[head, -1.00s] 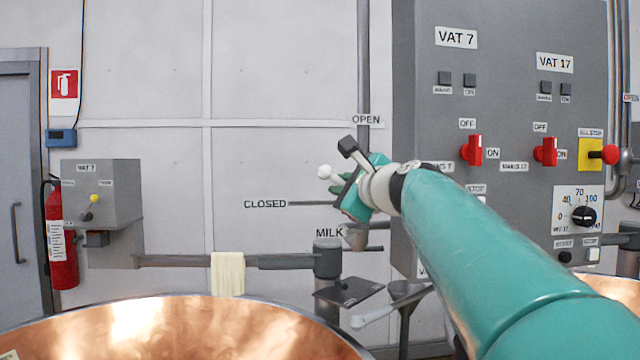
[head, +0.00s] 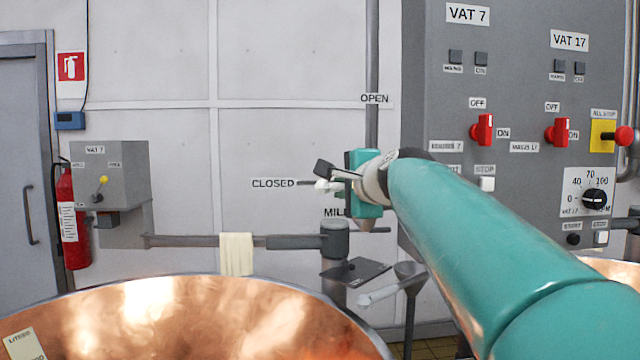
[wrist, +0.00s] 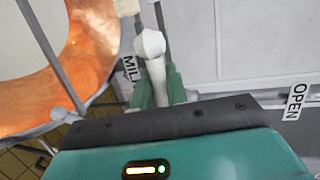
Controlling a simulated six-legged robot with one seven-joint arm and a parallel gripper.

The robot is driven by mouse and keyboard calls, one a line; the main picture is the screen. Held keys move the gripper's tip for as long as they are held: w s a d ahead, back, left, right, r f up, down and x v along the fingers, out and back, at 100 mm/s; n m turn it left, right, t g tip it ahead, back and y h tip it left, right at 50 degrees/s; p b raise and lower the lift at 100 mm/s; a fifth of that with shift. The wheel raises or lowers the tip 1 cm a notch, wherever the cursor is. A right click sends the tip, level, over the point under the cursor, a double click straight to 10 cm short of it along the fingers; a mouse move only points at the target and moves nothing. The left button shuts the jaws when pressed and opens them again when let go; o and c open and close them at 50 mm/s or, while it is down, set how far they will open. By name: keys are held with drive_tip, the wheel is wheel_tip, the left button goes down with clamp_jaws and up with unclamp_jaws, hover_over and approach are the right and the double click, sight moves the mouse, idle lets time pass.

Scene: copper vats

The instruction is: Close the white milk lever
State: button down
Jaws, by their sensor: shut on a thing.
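The white milk lever (head: 328,186) points left in the head view, its knob beside the end of the line from the CLOSED label (head: 273,183) and about level with it. In the wrist view the lever (wrist: 153,62) stands between the two teal fingers of my gripper (wrist: 156,86), its rounded knob showing past the fingertips. My gripper (head: 342,186) is shut on the lever. The gripper body and wrist hide the lever's pivot in the head view. The OPEN label (head: 374,98) is higher up, on the pipe. The MILK label (head: 334,212) is partly hidden below my gripper.
A copper vat (head: 190,315) fills the lower left. A grey control panel (head: 430,70) with red switches stands right of my gripper. A pipe with a hanging cloth (head: 237,253) and a dark plate (head: 354,271) are below.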

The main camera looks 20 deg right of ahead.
drive_tip(key=shift+a, duration=0.2)
drive_tip(key=c, duration=1.6)
unclamp_jaws()
drive_tip(key=shift+s, duration=0.15)
drive_tip(key=shift+o, duration=1.1)
drive_tip(key=shift+s+a+r, duration=0.1)
drive_tip(key=shift+s, duration=0.1)
drive_tip(key=shift+w+d+f, duration=0.2)
drive_tip(key=shift+w+d, duration=0.05)
drive_tip(key=shift+w, duration=0.2)
drive_tip(key=shift+s+r, duration=0.2)
drive_tip(key=shift+s, duration=0.25)
drive_tip(key=s+r, duration=0.2)
drive_tip(key=s, duration=1)
drive_tip(key=shift+s+d, duration=0.2)
drive_tip(key=shift+s, duration=0.1)
drive_tip(key=shift+r, duration=0.1)
